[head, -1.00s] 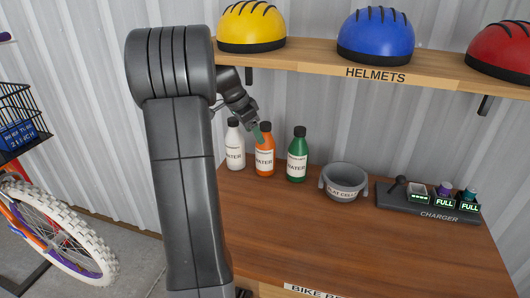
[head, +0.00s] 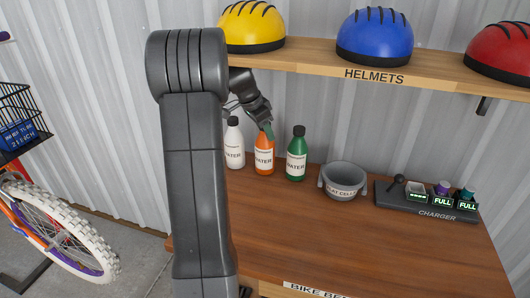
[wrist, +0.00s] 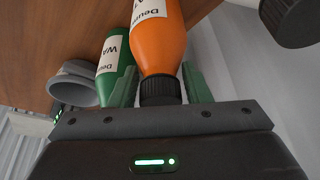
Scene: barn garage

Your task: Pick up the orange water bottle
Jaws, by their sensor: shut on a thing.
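The orange water bottle (head: 264,157) has a white label and a dark cap. It stands upright on the wooden bench, between a white bottle (head: 234,150) and a green bottle (head: 297,162). My gripper (head: 267,130) is over its top, coming down from above. In the wrist view the green fingers of my gripper (wrist: 160,90) lie on either side of the black cap of the orange bottle (wrist: 160,45), shut on it. In the head view the cap is mostly hidden by my gripper. I see no clear gap under the bottle.
The green bottle stands close by in the wrist view (wrist: 112,58). A grey bowl-like container (head: 345,180) and a charger (head: 430,200) stand to the right. The helmet shelf (head: 400,75) hangs above. The bench front (head: 350,235) is clear.

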